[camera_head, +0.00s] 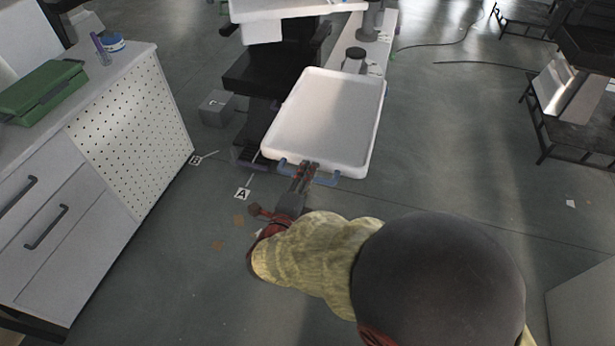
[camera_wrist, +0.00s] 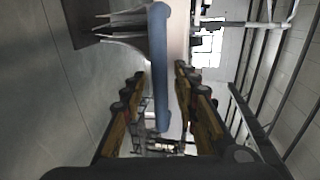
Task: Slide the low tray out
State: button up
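The white tray (camera_head: 325,115) has a raised rim and lies level in the middle of the head view. A blue bar handle (camera_head: 325,180) runs along its near edge. My gripper (camera_head: 307,170) is at this handle. In the wrist view, the blue handle (camera_wrist: 161,85) stands between the two fingers of my gripper (camera_wrist: 158,76), with a narrow gap visible on each side. The fingers look open around or just in front of the handle; exact depth is hard to tell. The tray's underside is hidden.
A white cabinet (camera_head: 125,140) with a green case (camera_head: 42,92) stands at the left. A higher white surface (camera_head: 290,8) and a black seat-like part (camera_head: 268,75) lie behind the tray. A dark rack (camera_head: 575,120) stands at the right. Floor between tray and rack is clear.

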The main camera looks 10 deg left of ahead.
jog(key=shift+c, duration=1.2)
grip_shut()
